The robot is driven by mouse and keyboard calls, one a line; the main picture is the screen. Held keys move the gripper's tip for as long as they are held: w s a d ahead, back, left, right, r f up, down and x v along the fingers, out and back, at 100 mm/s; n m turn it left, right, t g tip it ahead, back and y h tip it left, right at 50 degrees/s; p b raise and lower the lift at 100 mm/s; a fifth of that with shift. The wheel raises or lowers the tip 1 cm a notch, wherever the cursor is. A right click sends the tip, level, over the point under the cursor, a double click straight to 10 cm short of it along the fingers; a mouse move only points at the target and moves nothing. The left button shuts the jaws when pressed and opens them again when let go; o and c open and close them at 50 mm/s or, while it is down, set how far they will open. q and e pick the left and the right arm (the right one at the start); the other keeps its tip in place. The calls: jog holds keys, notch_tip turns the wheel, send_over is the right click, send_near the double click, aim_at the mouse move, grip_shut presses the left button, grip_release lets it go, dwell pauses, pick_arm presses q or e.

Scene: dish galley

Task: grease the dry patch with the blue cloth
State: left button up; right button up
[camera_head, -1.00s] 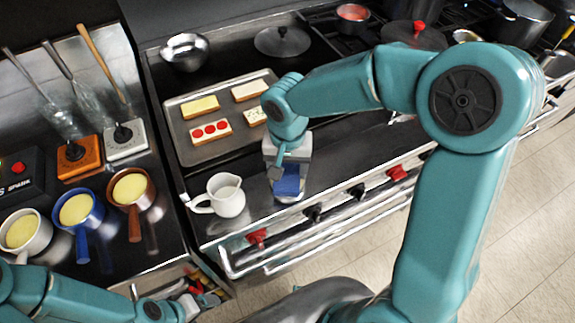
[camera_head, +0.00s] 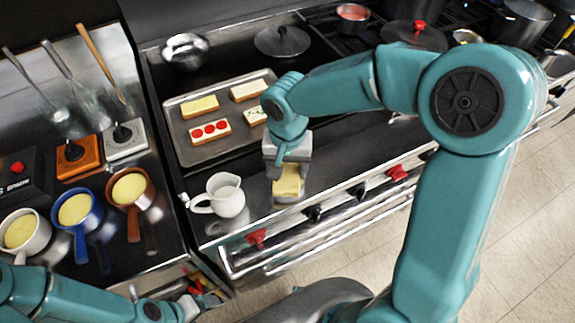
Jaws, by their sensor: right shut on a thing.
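My right gripper (camera_head: 287,172) points down at the front edge of the dark griddle (camera_head: 345,150). It is shut on a pale yellow cloth-like piece (camera_head: 288,181), low over or touching the surface; I cannot tell which. No blue cloth shows in the head view now. I cannot make out a dry patch; the gripper and arm hide part of the griddle. My left arm is at the lower left, with its gripper (camera_head: 187,308) near an open drawer; its jaws are unclear.
A white jug (camera_head: 226,196) stands just left of my right gripper. Behind is a tray (camera_head: 182,140) of topped bread slices. A metal bowl (camera_head: 185,52) and a dark lid (camera_head: 283,41) lie farther back. Three pans of yellow liquid, including a blue one (camera_head: 78,211), stand left.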

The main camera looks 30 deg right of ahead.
aim_at(287, 170)
notch_tip(287, 170, up, 6)
jog(key=p, duration=0.4)
jog(key=shift+f, duration=0.25)
jog(key=shift+r+p, duration=0.55)
jog(key=shift+r, duration=0.25)
jog(key=shift+f, duration=0.1)
